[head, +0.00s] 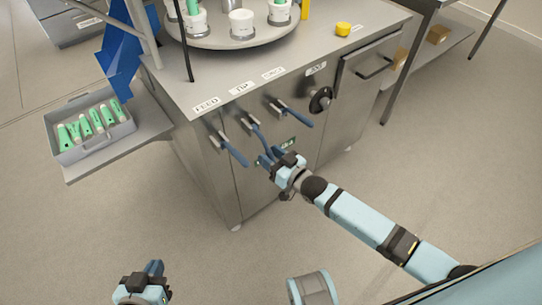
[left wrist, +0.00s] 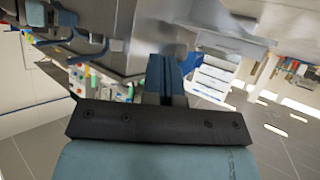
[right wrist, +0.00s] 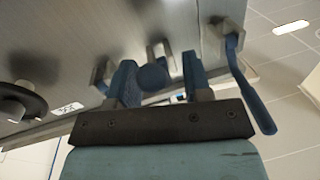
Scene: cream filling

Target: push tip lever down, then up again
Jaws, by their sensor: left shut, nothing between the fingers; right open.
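The tip lever (head: 257,135) is the middle of three blue-handled levers on the front of the steel machine, below the TIP label (head: 241,88). Its handle points out and slants down towards my right gripper (head: 271,159). In the right wrist view the round blue end of the tip lever (right wrist: 152,77) shows between the two open fingers of my right gripper (right wrist: 160,92), apparently without being clamped. Whether a finger touches it cannot be told. My left gripper (head: 153,269) is shut and empty, low at the front left, away from the machine; its closed fingers show in the left wrist view (left wrist: 167,76).
The feed lever (head: 232,151) is close on the left and the third lever (head: 295,115) on the right. A black knob (head: 321,99) sits further right. A grey tray (head: 75,155) of green tubes stands on the left side shelf. A turntable (head: 232,39) holds white cups.

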